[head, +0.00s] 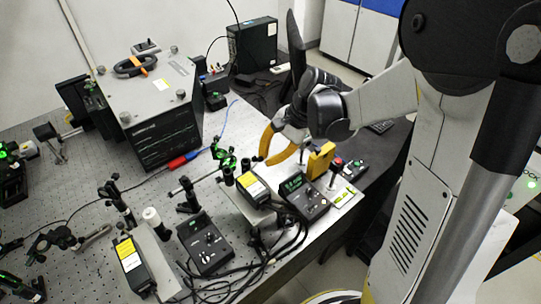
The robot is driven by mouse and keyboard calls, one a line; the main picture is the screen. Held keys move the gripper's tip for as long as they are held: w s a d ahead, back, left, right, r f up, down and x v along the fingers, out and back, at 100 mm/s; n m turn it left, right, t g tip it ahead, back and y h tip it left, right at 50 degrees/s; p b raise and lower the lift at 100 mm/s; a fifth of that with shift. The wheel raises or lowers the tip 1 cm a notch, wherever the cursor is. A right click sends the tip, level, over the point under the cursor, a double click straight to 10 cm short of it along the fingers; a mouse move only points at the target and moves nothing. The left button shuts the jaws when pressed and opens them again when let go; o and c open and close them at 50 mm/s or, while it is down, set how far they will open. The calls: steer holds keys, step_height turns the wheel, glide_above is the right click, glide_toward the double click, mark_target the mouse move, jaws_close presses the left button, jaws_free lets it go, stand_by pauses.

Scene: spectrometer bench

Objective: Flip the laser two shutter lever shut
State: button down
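Two dark laser boxes with yellow labels sit on the perforated bench, a left one (134,266) and a right one (254,187). I cannot read which is laser two, and no shutter lever stands out at this size. My gripper (266,161) has orange fingers pointing down and left, just above and behind the right box in the picture. Its fingertips look close together, but the angle hides the gap. I see nothing clearly held. I cannot tell whether it touches anything.
Black controllers stand beside the lasers, one left (205,243) and one right (304,198). A yellow block (320,160) stands near my wrist. Black cables (262,262) run along the front edge. A large dark instrument (165,125) fills the back left. Small optics mounts crowd the left.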

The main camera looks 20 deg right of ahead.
steer(key=shift+a+r, duration=0.1)
steer(key=shift+r, duration=0.1)
stand_by(0.4)
steer(key=shift+s+a+r+h+p, duration=0.1)
steer(key=shift+r+h+p, duration=0.1)
steer(key=shift+h+p, duration=0.15)
